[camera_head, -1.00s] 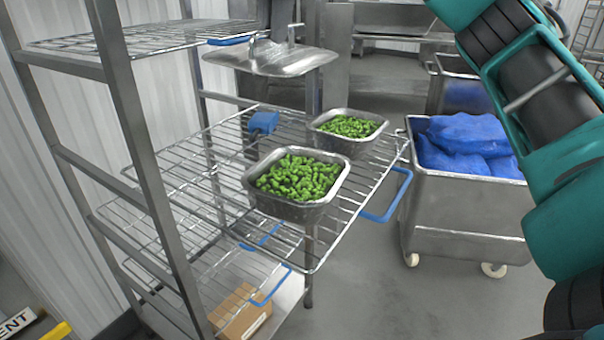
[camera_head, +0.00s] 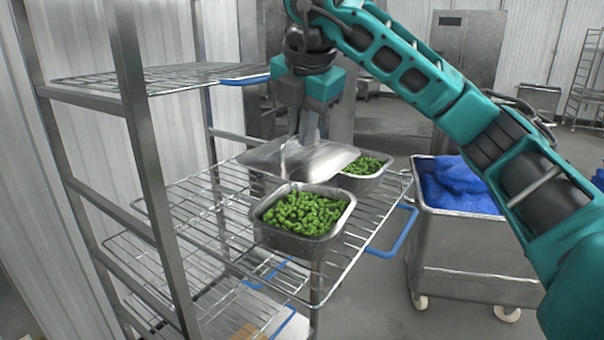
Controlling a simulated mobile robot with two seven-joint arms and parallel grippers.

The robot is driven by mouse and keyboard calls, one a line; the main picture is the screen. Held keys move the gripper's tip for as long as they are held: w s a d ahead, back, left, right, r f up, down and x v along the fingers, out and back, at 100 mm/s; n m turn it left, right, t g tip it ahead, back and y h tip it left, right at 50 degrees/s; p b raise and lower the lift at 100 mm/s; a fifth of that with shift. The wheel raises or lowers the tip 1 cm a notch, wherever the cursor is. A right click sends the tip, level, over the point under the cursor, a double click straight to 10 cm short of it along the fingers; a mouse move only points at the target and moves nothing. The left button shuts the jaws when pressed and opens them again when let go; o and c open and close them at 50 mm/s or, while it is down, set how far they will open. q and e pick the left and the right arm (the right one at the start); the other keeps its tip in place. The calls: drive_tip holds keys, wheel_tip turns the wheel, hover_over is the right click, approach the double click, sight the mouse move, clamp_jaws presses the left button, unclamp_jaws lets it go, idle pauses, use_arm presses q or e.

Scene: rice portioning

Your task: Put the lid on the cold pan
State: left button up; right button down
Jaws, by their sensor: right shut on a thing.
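My right gripper (camera_head: 308,132) points down and is shut on the metal lid (camera_head: 268,158); its fingers hide the lid's handle. The lid hangs over the wire shelf, roughly level. In the picture it covers the left part of the rear pan (camera_head: 350,187) and lies just behind the front pan (camera_head: 275,241). I cannot tell its exact height above the pans. Both pans are steel, open and filled with green vegetables. Neither looks visibly colder. My left gripper is not in view.
The pans stand on a pulled-out wire shelf (camera_head: 205,242) with a blue handle (camera_head: 397,238). An upper shelf (camera_head: 150,80) and rack posts (camera_head: 150,165) stand at the left. A steel cart (camera_head: 480,245) with blue bags (camera_head: 460,192) stands at the right.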

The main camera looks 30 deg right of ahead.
sight(303, 158)
wheel_tip(303, 158, down, 4)
drive_tip(key=shift+r+b, duration=0.25)
drive_tip(key=shift+b, duration=0.1)
drive_tip(key=shift+f, duration=1.4)
use_arm(q)
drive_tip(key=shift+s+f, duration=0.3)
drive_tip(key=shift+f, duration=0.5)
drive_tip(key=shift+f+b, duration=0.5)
drive_tip(key=shift+b, duration=0.1)
use_arm(e)
drive_tip(key=shift+f, duration=0.6)
drive_tip(key=c, duration=1.2)
unclamp_jaws()
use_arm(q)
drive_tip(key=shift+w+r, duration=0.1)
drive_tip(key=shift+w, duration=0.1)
